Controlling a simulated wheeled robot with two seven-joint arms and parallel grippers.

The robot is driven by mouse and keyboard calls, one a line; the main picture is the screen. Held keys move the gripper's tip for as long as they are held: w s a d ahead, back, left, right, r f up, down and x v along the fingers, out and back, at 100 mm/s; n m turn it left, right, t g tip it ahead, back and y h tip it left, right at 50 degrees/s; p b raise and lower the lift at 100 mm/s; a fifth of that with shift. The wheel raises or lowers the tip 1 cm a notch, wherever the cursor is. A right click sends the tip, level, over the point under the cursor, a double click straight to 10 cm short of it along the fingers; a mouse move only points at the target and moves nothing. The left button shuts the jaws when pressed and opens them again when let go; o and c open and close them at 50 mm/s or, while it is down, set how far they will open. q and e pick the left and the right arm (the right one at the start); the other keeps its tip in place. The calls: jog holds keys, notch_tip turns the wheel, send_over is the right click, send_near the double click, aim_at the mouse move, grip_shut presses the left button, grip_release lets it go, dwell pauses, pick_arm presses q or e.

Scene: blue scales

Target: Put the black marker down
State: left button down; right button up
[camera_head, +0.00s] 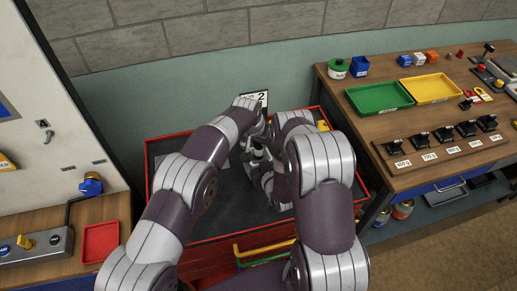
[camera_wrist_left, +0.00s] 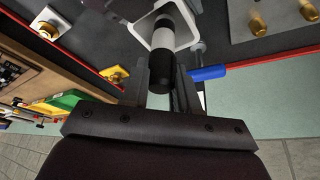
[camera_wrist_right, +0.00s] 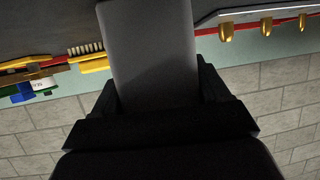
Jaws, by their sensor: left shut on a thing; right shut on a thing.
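The black marker (camera_wrist_left: 162,72) is a dark cylinder with a pale band, between the fingers of my left gripper (camera_wrist_left: 160,88) in the left wrist view. Its far end reaches a pale, square-edged piece (camera_wrist_left: 140,27); whether they touch I cannot tell. My right gripper (camera_wrist_right: 155,95) is shut on a flat grey piece (camera_wrist_right: 150,50) that fills the middle of the right wrist view; what it is I cannot tell. In the head view my right gripper (camera_head: 259,163) is low over the dark, red-edged table, and my arms hide much of it.
A red tray (camera_head: 100,242) is on the left bench.

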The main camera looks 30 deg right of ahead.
aim_at(259, 148)
pick_arm(q)
jog(key=shift+f, duration=1.45)
jog(key=shift+f, duration=0.6)
jog(key=c, duration=0.8)
grip_release()
jog(key=shift+c, duration=0.2)
jog(key=shift+s, duration=0.1)
jog(key=shift+r, duration=0.1)
jog(key=v, duration=1.3)
jog(key=shift+d, duration=0.2)
jog(key=shift+r, duration=0.1)
